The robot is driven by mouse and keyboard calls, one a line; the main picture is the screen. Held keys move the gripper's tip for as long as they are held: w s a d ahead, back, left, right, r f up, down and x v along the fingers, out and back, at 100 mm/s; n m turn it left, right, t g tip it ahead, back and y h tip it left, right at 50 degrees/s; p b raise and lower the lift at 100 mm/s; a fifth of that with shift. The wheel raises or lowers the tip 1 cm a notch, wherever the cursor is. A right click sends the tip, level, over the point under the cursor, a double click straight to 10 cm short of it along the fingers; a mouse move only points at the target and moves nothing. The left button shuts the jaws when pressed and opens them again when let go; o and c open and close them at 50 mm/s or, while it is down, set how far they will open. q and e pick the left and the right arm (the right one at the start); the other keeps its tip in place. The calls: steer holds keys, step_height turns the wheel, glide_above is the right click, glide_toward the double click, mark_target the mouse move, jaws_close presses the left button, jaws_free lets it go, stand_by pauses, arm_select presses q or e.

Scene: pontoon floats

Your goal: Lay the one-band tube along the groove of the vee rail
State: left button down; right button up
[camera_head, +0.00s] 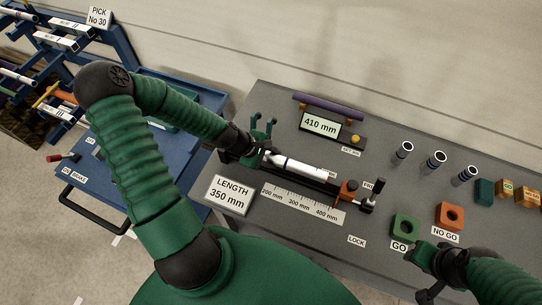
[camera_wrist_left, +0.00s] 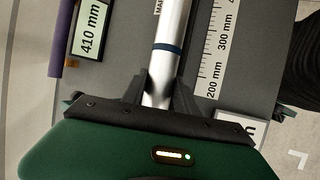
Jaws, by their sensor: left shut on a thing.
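The one-band tube (camera_head: 300,167) is white with a single dark blue band near my left gripper. It also shows in the left wrist view (camera_wrist_left: 172,30), running up from between the fingers. My left gripper (camera_head: 266,158) is shut on the tube's left end; its fingers also show in the left wrist view (camera_wrist_left: 160,95). The dark vee rail (camera_head: 325,186) runs below and along the tube, roughly parallel to it. I cannot tell whether the tube touches the groove.
A scale strip (camera_head: 303,204) and a length sign (camera_head: 230,195) lie in front of the rail. An orange block (camera_head: 347,191) stands at its right end. A purple tube (camera_head: 328,106) and a 410 mm display (camera_head: 320,124) are behind. Green (camera_head: 405,228) and orange (camera_head: 450,214) gauges stand right.

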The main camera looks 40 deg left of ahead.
arm_select(q)
steer(key=shift+d+f, duration=0.15)
steer(key=shift+a+f+b, duration=0.25)
steer(key=shift+f+b, duration=0.25)
steer(key=shift+f, duration=0.2)
steer(key=shift+d+f+b, duration=0.15)
steer(key=shift+f+b, duration=0.3)
steer(key=shift+f, duration=0.05)
steer(key=c, duration=0.9)
jaws_free()
steer(key=shift+o, duration=0.2)
steer(key=p+v, duration=0.1)
steer(key=v, duration=1.5)
steer(key=shift+s+r+p, duration=0.25)
steer(key=shift+p, duration=0.1)
steer(key=shift+a, duration=0.25)
